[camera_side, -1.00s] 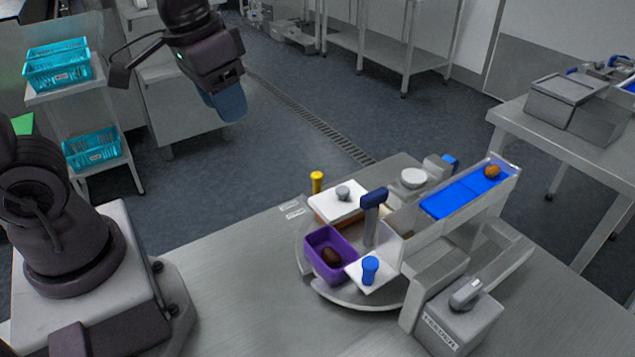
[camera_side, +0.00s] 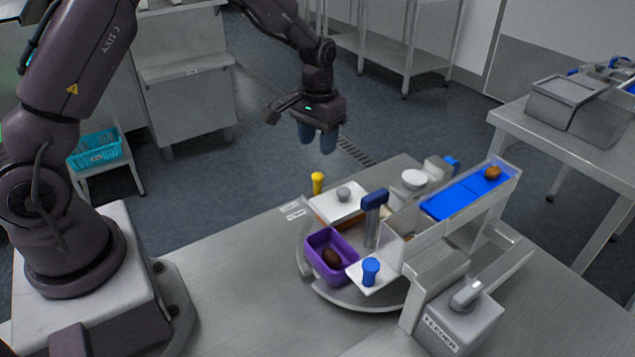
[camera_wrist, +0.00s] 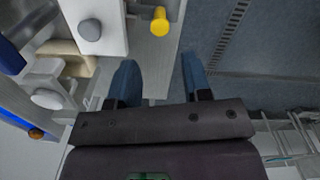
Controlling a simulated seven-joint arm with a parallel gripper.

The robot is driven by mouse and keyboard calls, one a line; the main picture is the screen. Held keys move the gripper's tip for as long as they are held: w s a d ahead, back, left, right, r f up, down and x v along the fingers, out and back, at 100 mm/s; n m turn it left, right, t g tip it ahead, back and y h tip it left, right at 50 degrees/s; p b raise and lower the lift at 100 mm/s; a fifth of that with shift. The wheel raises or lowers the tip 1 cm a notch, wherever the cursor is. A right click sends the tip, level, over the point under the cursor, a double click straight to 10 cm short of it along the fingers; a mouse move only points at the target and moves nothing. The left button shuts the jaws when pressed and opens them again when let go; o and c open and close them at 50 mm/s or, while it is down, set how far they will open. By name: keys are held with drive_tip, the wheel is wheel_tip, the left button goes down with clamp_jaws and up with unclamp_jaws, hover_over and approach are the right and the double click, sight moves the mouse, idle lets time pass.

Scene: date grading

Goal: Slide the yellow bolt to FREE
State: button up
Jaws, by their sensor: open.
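The yellow bolt (camera_side: 317,182) stands upright at the back left of the round turntable, beside two small white labels (camera_side: 292,211) on the table. It also shows in the wrist view as a yellow knob (camera_wrist: 159,22), just beyond the fingertips and roughly midway between them. My gripper (camera_side: 320,142) points down above and behind the bolt, apart from it. Its two blue fingers (camera_wrist: 160,75) are spread and nothing is between them. The words on the labels are too small to read.
A purple bin (camera_side: 318,265) holding a brown date (camera_side: 332,257) sits on the turntable (camera_side: 345,298). Close to the bolt are a white lid with a grey knob (camera_side: 343,193) and a blue-topped post (camera_side: 374,198). A blue conveyor (camera_side: 452,203) stands to the right. The table's front left is clear.

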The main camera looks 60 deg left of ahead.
sight(318, 176)
wheel_tip(318, 176, down, 11)
drive_tip(key=shift+f, duration=0.1)
idle(0.3)
